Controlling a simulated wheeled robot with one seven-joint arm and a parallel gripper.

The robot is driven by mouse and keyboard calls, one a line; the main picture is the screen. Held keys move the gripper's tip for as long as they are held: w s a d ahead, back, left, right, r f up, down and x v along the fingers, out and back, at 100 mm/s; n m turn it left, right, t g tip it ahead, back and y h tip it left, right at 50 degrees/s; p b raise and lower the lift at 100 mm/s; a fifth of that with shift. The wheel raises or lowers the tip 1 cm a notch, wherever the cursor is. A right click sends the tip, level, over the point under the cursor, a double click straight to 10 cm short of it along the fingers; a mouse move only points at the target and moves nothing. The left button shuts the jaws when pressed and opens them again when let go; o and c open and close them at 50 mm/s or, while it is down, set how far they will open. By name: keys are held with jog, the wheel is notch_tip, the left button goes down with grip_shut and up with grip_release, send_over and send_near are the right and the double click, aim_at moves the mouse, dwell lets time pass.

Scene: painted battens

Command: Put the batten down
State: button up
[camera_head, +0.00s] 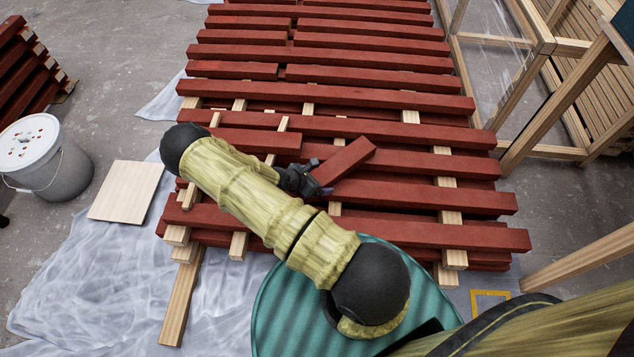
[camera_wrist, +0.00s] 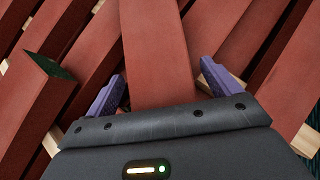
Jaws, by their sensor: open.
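A short red batten (camera_head: 345,162) lies at a slant across the rows of the red batten stack. In the wrist view the batten (camera_wrist: 155,50) runs away from me between my two purple fingers. My gripper (camera_head: 318,185) is open at the batten's near end, with a finger on either side and a small gap beside the batten. In the wrist view my gripper (camera_wrist: 165,88) hides the batten's near end. The batten looks to rest on the stack, but its underside is hidden.
Long red battens (camera_head: 330,98) lie in rows on pale wooden spacers (camera_head: 447,215). A wooden frame (camera_head: 535,100) stands at the right. Plastic sheeting (camera_head: 90,270) covers the floor in front.

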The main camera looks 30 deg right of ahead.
aim_at(317, 178)
jog(key=shift+c, duration=0.2)
jog(key=c, duration=1.7)
notch_tip(317, 178, up, 10)
jog(key=p, duration=0.4)
jog(key=shift+c, duration=0.2)
jog(key=shift+d, duration=0.1)
